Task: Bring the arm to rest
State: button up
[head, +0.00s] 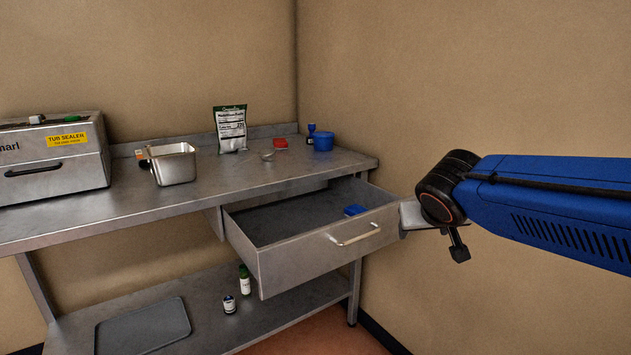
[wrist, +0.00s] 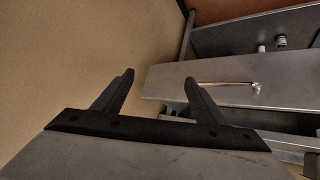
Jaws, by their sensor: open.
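My blue arm (head: 560,210) reaches in from the right side of the head view. My gripper (wrist: 158,84) is open in the wrist view, its two dark fingers apart with nothing between them. In the head view it is mostly hidden behind the black wrist joint, just right of the open drawer (head: 290,262). The drawer front with its bar handle (wrist: 228,84) lies beyond and to the right of the fingers in the wrist view. I cannot tell from the pictures how far the fingers are from it.
The steel table (head: 240,182) holds a tub sealer (head: 55,165), metal pan (head: 173,164), green-and-white packet (head: 230,130) and blue tub (head: 323,141). A small blue thing (head: 355,210) lies in the drawer. Two bottles and a grey tray (head: 143,327) are on the lower shelf. A wall stands close on the right.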

jog(key=s+d+f+g, duration=0.1)
jog(key=s+f, duration=0.3)
jog(key=s, duration=0.4)
jog(key=s+d+f+g+y, duration=0.1)
jog(key=s+d+f, duration=0.1)
jog(key=s+f, duration=0.3)
jog(key=s+d+f+g+y, duration=0.1)
jog(key=s+f, duration=0.3)
jog(key=s, duration=0.7)
jog(key=shift+d+f+g, duration=0.2)
jog(key=shift+d+g, duration=0.1)
jog(key=shift+g, duration=0.3)
jog(key=shift+c, duration=0.2)
